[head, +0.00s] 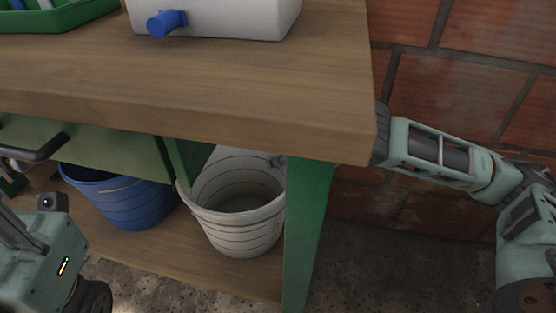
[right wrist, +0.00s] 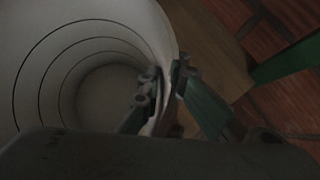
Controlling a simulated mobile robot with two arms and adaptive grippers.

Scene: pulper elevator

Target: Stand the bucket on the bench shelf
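The white bucket (head: 238,232) is under the bench top, over the lower bench shelf (head: 170,257), close to the green leg. It looks nearly upright and empty; I cannot tell whether its base fully rests on the shelf. My right gripper (head: 277,161) reaches in behind the leg, mostly hidden by the bench. In the right wrist view, my right gripper (right wrist: 167,86) has one finger inside and one outside the wall of the white bucket (right wrist: 100,28), shut on its rim. My left arm shows at the lower left; its fingers are not clear.
A blue bucket (head: 122,205) stands on the shelf left of the white one. The green leg (head: 307,230) and bench top (head: 200,85) border the space. A white container (head: 225,18) with a blue tap and a green tray (head: 65,14) sit on top. A brick wall (head: 450,85) is behind.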

